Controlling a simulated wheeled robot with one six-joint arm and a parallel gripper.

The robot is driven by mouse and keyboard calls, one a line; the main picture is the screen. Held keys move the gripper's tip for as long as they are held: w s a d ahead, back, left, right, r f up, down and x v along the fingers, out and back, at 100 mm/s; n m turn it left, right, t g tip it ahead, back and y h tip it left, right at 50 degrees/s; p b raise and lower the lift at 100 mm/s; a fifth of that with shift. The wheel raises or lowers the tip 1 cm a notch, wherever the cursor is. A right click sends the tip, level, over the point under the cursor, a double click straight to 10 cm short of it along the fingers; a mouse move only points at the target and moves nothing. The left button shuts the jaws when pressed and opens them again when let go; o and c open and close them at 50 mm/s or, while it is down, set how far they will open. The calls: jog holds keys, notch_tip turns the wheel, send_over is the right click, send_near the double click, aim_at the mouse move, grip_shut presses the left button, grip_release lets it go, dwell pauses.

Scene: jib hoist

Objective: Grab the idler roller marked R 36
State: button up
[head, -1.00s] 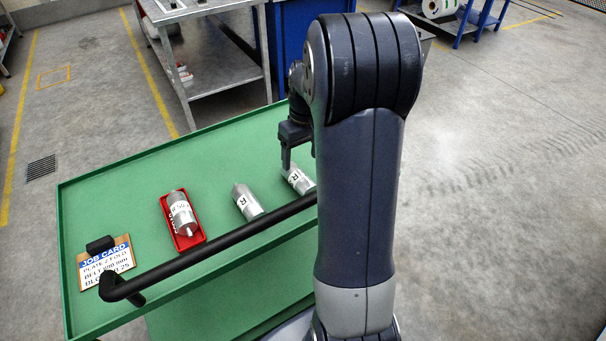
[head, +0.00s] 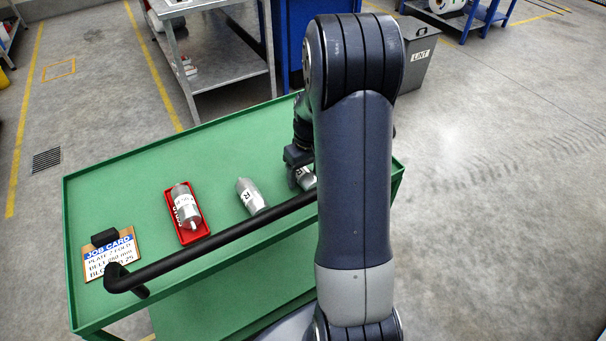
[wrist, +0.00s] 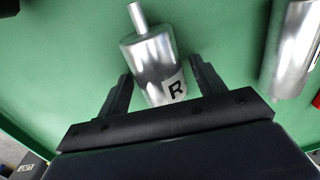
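A silver roller (wrist: 152,62) with a shaft stub and a white label showing "R" lies on the green cart top. In the wrist view it is between the two fingers of my gripper (wrist: 158,82), which is open, with a finger on each side. The rest of its label is hidden. In the head view this roller (head: 307,178) is mostly covered by my gripper (head: 297,176) and arm. A second silver roller (head: 251,196) with an "R" label lies to its left, and its edge shows in the wrist view (wrist: 293,50). No number is readable on either.
A red tray (head: 202,230) holds another labelled roller (head: 184,204). A job card (head: 110,256) lies at the cart's left end. A black handle bar (head: 225,238) runs along the cart's near side. The green top (head: 150,165) is clear behind the rollers.

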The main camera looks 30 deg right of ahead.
jog(key=c, duration=1.1)
jog(key=shift+c, duration=0.2)
